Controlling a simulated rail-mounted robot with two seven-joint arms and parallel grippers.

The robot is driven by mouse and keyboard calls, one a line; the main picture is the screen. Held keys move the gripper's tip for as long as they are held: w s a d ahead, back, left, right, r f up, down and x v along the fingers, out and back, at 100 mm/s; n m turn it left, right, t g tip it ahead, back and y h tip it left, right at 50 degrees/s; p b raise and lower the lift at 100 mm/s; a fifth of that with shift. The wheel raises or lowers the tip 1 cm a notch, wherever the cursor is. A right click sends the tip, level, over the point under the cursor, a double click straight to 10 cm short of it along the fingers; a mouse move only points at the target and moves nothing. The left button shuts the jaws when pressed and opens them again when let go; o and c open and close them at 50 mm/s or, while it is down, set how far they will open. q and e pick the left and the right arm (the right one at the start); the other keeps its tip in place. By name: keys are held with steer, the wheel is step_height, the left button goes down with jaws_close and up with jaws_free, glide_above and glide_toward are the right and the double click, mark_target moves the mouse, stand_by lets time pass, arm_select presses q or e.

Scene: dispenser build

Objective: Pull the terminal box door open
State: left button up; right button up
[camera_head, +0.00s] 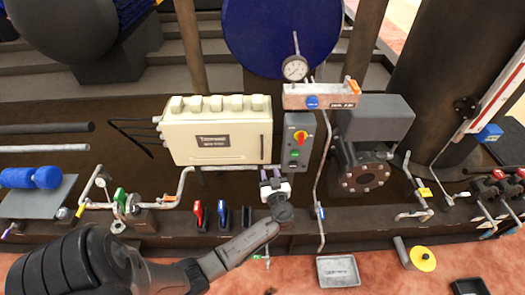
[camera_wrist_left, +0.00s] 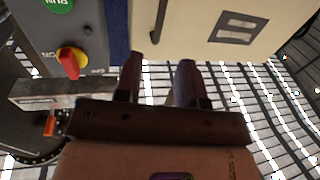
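The terminal box (camera_head: 215,130) is a cream case with a dark label on its front, and its door looks shut. A thin dark handle (camera_head: 262,146) stands upright near the door's right edge. In the left wrist view the box (camera_wrist_left: 205,45) fills the top right, with the handle (camera_wrist_left: 159,20) at top centre. My left gripper (camera_head: 272,174) is just below the handle's lower end, near the box's lower right corner. In the left wrist view its two dark fingers (camera_wrist_left: 159,62) are apart with nothing between them, and the handle lies beyond their tips. My right gripper is not in view.
A grey control box (camera_head: 298,140) with a red-yellow knob and green button stands close right of the terminal box. A pipe with a gauge (camera_head: 295,68) rises behind it. Red (camera_head: 197,216) and blue (camera_head: 223,216) handles stand below. A metal tray (camera_head: 338,271) lies in front.

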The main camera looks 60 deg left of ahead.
mark_target(262, 158)
arm_select(q)
steer(key=b+x, duration=0.1)
steer(key=x, duration=1.1)
steer(key=shift+c, duration=0.5)
jaws_close()
